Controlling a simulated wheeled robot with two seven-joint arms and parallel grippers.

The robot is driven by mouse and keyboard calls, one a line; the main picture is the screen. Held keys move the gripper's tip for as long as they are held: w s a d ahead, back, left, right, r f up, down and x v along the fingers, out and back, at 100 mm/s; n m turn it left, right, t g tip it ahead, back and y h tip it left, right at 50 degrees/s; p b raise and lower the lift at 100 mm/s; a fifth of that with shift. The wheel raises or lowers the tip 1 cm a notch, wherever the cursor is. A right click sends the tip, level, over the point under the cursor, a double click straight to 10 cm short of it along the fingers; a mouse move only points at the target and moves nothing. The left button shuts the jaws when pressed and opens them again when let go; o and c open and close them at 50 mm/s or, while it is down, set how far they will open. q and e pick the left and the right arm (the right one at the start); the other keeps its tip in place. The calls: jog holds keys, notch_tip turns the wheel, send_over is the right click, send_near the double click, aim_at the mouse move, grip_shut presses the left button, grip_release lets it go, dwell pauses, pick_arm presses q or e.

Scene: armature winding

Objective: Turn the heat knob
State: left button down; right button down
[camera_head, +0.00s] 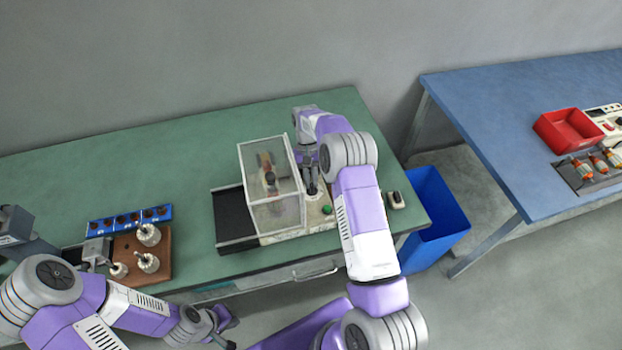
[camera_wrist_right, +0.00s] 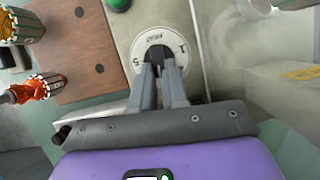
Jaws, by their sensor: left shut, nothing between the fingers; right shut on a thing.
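The heat knob sits on a round white dial (camera_wrist_right: 160,42) with printed marks, on a pale machine panel in the right wrist view. My right gripper (camera_wrist_right: 160,72) is shut on the knob; its fingers cover most of it, so its pointing direction is unclear. In the head view my right gripper (camera_head: 312,190) reaches down onto the machine base beside the clear box (camera_head: 270,190), and hides the knob.
A green button (camera_head: 327,210) is close to my right gripper; it also shows in the right wrist view (camera_wrist_right: 118,4). A blue rack (camera_head: 128,220), a small switch box (camera_head: 396,200) and a dark conveyor (camera_head: 232,215) are on the green table. A blue bin (camera_head: 440,220) stands beside it.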

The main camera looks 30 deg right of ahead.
dwell(0.3)
jog(key=c, duration=1.1)
grip_release()
jog(key=shift+c, duration=0.2)
jog(key=a+v, duration=0.1)
jog(key=v, duration=0.6)
jog(key=shift+d+r, duration=0.35)
jog(key=shift+d, duration=0.2)
jog(key=shift+o, duration=0.2)
jog(key=shift+w, duration=0.1)
